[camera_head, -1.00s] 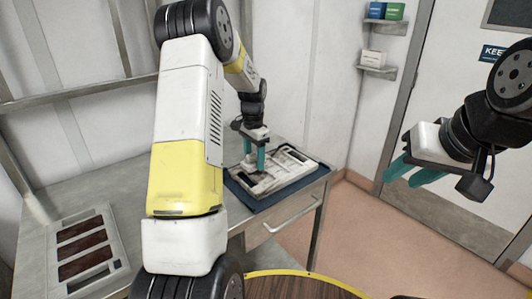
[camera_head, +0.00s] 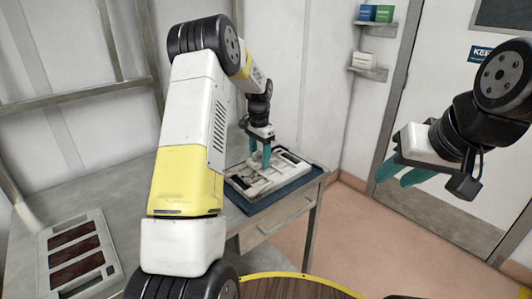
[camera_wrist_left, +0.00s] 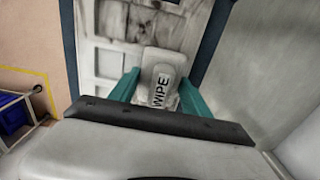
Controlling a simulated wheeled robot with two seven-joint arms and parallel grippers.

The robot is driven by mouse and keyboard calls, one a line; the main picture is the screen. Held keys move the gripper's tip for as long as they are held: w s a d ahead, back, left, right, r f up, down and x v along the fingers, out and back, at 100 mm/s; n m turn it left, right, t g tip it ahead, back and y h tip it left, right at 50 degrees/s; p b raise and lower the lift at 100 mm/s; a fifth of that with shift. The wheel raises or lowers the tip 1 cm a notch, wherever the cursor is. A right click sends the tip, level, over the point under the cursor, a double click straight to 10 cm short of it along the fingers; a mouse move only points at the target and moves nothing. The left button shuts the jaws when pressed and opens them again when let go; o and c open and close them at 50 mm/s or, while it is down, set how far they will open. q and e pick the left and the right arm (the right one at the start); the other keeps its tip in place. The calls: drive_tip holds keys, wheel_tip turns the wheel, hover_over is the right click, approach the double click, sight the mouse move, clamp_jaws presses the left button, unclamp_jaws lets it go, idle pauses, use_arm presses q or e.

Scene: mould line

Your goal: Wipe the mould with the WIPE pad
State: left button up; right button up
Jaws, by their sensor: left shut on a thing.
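The mould (camera_head: 285,170) is a flat whitish panel with grey smudges and recessed compartments. It lies on a dark blue mat (camera_head: 262,204) at the right end of the metal table. My left gripper (camera_head: 260,160) is over the mould, fingers pointing down, shut on the WIPE pad (camera_wrist_left: 163,83). In the left wrist view the pad is whitish with black WIPE lettering, between the teal fingers. It appears at the mould's surface; exact contact cannot be told. Grey smudges show on the mould (camera_wrist_left: 135,20) beyond the pad. My right gripper (camera_head: 392,172) is open and empty in the air at the right.
A second mould-like tray (camera_head: 75,250) with dark brown compartments lies on the table (camera_head: 130,188) at the left. The table drawer (camera_head: 275,222) faces the floor. Wall shelves (camera_head: 375,28) hold small boxes. A blue crate on a cart (camera_wrist_left: 14,112) shows in the left wrist view.

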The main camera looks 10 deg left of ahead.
use_arm(q)
drive_tip(key=shift+w+d+r, duration=0.1)
drive_tip(key=shift+w+d, duration=0.9)
drive_tip(key=shift+w, duration=0.2)
drive_tip(key=shift+w+d, duration=0.95)
drive_tip(key=shift+w, duration=0.25)
drive_tip(key=shift+s+a+f, duration=0.15)
drive_tip(key=shift+s+a, duration=0.85)
drive_tip(key=shift+s, duration=0.25)
drive_tip(key=shift+s+a+f, duration=0.1)
drive_tip(key=shift+s+a, duration=0.85)
drive_tip(key=shift+s, duration=0.25)
drive_tip(key=shift+s+a+r, duration=0.15)
drive_tip(key=shift+s+a, duration=0.8)
drive_tip(key=shift+s, duration=0.2)
drive_tip(key=shift+s+a+r, duration=0.1)
drive_tip(key=shift+s+a, duration=0.8)
drive_tip(key=shift+s, duration=0.25)
wheel_tip(320, 180, up, 8)
